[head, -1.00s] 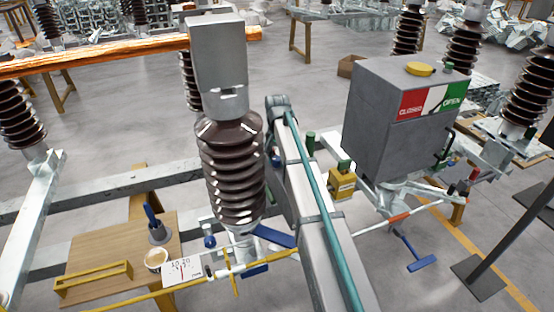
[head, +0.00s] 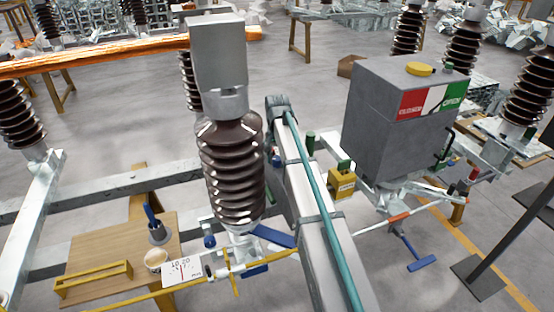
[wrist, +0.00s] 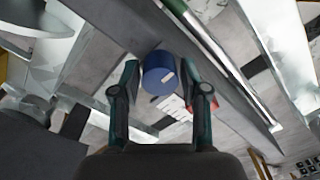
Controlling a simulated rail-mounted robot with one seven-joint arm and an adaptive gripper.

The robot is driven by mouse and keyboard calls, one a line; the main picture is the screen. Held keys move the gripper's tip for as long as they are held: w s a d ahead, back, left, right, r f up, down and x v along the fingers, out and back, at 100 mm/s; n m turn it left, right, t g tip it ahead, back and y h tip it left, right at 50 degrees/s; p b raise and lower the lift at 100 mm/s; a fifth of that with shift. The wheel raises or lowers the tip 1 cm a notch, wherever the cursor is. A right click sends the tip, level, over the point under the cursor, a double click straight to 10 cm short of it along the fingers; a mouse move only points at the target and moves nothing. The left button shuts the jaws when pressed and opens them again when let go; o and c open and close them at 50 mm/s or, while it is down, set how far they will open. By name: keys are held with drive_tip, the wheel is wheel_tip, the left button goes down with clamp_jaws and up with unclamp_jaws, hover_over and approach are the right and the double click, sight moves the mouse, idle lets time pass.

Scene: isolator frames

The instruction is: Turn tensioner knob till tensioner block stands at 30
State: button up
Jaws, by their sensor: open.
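A round blue knob (wrist: 158,74) with a pale mark on its face is in the wrist view. I take it for the tensioner knob. My gripper (wrist: 161,80) is open, with one teal finger on each side of the knob; I cannot tell whether either touches it. In the head view a white scale card (head: 181,271) shows 10 and 20 and a red pointer line; its exact reading is too small to tell. I cannot pick out the tensioner block or the gripper fingers in the head view.
A brown ribbed insulator (head: 232,175) stands beside a grey beam with a teal rod (head: 325,225). A grey box (head: 400,125) with red and green labels stands at right. A wooden board (head: 105,255) holds a yellow tray (head: 93,279) and a cup (head: 156,258).

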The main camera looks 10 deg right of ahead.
sight(277, 157)
wheel_tip(277, 157, up, 12)
idle(0.6)
